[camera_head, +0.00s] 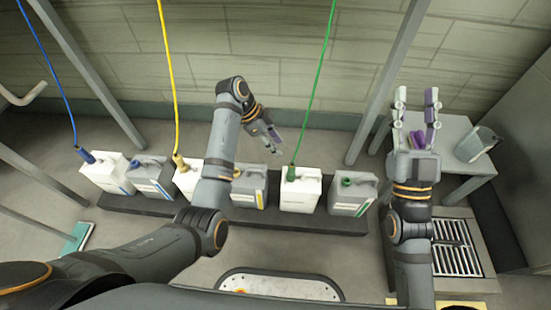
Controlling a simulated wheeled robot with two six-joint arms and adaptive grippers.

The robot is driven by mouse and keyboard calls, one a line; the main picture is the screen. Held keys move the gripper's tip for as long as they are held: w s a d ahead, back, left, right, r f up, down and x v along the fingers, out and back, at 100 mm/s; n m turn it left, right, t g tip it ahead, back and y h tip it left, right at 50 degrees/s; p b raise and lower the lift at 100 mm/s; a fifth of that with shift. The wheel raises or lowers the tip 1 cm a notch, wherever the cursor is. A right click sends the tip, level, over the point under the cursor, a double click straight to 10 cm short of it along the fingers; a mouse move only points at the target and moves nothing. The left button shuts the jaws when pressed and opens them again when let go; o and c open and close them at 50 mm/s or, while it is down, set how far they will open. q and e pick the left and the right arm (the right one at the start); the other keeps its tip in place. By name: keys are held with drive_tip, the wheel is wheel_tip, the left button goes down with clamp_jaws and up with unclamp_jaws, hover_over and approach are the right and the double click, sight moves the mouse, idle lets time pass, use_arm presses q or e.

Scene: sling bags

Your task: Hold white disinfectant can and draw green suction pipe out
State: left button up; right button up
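A white can (301,196) stands upright on the dark low platform, right of centre. The green pipe (313,101) comes down from above and ends in a green fitting (291,174) at the can's top left. My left gripper (273,142) hangs up and left of this can, apart from it and the pipe. Its fingers are seen at an angle, so their gap is unclear; nothing shows in it. My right gripper (417,106) is open and empty on the right, fingers pointing to the back, over the grey side table.
The dark platform (330,223) holds a row of white and grey cans. A blue pipe (52,75) and a yellow pipe (167,80) enter white cans on the left. A grey can (352,197) stands close at right. The side table (462,143) carries a clear container (475,144). Metal posts rise behind.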

drive_tip(key=shift+o, duration=0.4)
drive_tip(key=shift+s+r, duration=0.4)
drive_tip(key=shift+r, duration=0.15)
drive_tip(key=w+a+f+n+g+h, duration=0.1)
drive_tip(key=w+f+n+g, duration=0.2)
drive_tip(key=w+f+g, duration=0.7)
drive_tip(key=w+f+n+g+h, duration=0.1)
drive_tip(key=w+f+n+g, duration=0.2)
drive_tip(key=w+f, duration=1.35)
drive_tip(key=n+g, duration=1)
drive_tip(key=g, duration=0.5)
approach(318, 174)
drive_tip(key=f, duration=0.3)
drive_tip(key=s+f, duration=0.1)
drive_tip(key=f, duration=0.6)
drive_tip(key=shift+s+a+f, duration=0.1)
drive_tip(key=shift+s+f, duration=0.15)
drive_tip(key=shift+f, duration=0.1)
